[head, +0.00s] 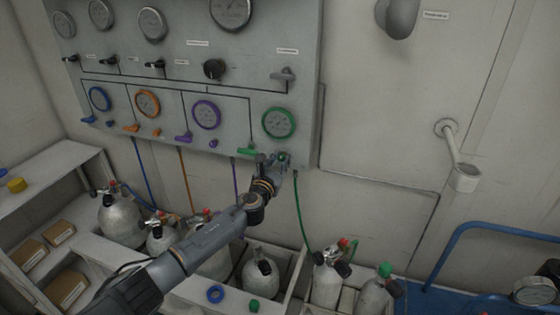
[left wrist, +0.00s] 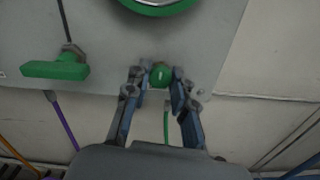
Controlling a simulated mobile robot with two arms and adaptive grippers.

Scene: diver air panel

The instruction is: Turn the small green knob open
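The small green knob (left wrist: 161,75) sits low on the grey panel, below the green-rimmed gauge (head: 279,122). In the left wrist view it lies between the two fingertips of my left gripper (left wrist: 160,82). In the head view my left gripper (head: 275,164) reaches up to the panel's lower edge and partly covers the knob (head: 283,157). The knob's turn position cannot be read. My right gripper is not in view.
A green lever handle (left wrist: 55,69) is left of the knob. Purple (head: 206,114), orange (head: 148,103) and blue (head: 99,99) gauges continue leftward on the panel (head: 232,70). A green hose (head: 299,210) hangs below. Gas cylinders (head: 261,275) stand underneath. The wall to the right is mostly clear.

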